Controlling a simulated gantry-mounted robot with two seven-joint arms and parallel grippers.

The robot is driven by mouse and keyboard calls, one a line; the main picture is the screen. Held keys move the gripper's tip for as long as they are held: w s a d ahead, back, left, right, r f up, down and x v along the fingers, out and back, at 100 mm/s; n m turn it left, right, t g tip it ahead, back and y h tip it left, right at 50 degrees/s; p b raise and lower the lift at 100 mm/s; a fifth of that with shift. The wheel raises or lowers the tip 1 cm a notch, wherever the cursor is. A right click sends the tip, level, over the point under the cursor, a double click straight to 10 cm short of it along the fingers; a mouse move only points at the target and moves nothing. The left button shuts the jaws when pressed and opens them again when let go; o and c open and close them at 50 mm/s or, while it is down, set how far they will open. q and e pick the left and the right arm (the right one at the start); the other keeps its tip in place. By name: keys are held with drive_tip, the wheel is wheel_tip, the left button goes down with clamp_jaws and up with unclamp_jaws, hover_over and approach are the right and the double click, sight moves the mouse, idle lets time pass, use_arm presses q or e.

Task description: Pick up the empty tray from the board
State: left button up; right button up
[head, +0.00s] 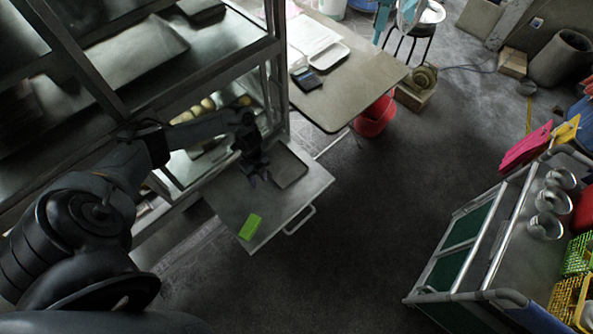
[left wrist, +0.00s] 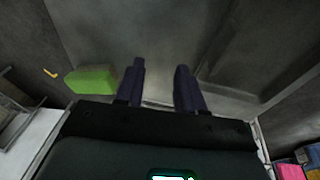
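The board (head: 310,185) is a grey pull-out shelf with a front handle, sticking out from the oven rack. A flat dark tray (head: 291,167) lies on its rear right part and looks empty. My left gripper (head: 259,181) is over the board, just left of the tray, with its fingers pointing down. In the left wrist view the two dark fingers (left wrist: 160,75) are apart with nothing between them. The tray (left wrist: 265,55) shows there at the right, beside the fingers. I cannot tell whether the fingers touch the board. My right gripper is not in view.
A green block (head: 250,227) lies on the board's near left part. The oven rack (head: 278,70) stands behind the board. A table (head: 345,90) is beyond, with a red bucket (head: 375,117) beside it. A trolley (head: 500,235) stands at right; the floor between is clear.

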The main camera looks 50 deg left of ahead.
sight(267, 168)
use_arm(q)
drive_tip(key=shift+t, duration=0.5)
drive_tip(key=w+a, duration=0.1)
drive_tip(key=w+a+b, duration=0.1)
drive_tip(key=w, duration=0.1)
drive_tip(key=w+a+b, duration=0.1)
drive_tip(key=shift+w+a+r, duration=0.3)
drive_tip(key=shift+w+r, duration=0.05)
drive_tip(key=shift+w+b, duration=0.3)
drive_tip(key=shift+b, duration=0.1)
drive_tip(key=shift+w+d+f, duration=0.1)
drive_tip(key=shift+w+f, duration=0.15)
drive_tip(key=f, duration=0.1)
drive_tip(key=f+b, duration=0.1)
drive_tip(key=f, duration=0.1)
drive_tip(key=shift+d+f, duration=0.2)
drive_tip(key=shift+d, duration=0.15)
drive_tip(key=shift+w+f, duration=0.1)
drive_tip(key=shift+f, duration=0.15)
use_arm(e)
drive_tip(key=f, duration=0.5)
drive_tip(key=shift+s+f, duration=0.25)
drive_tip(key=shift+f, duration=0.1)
use_arm(q)
drive_tip(key=shift+c, duration=0.2)
clamp_jaws()
